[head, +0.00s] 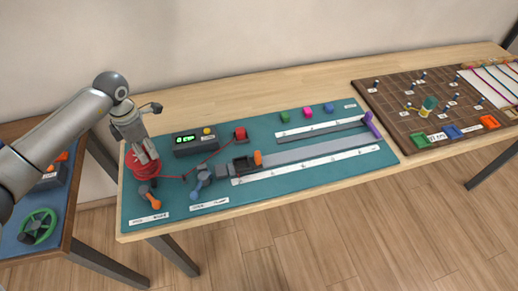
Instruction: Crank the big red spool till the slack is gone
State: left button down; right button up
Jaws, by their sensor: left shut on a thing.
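The big red spool (143,166) sits at the left end of the teal mat (270,187). My left gripper (147,153) reaches down onto the spool from above, its fingers shut. It appears shut on the spool's crank handle, which the fingers hide. My right gripper is out of view.
A dark box with a green display (197,143) is behind. A grey rail (320,150) runs right. A brown pegboard (430,108) lies farther right.

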pick_arm(q)
jog(key=shift+s, duration=0.1)
jog(key=c, duration=1.2)
grip_release()
notch_tip(320, 180, up, 12)
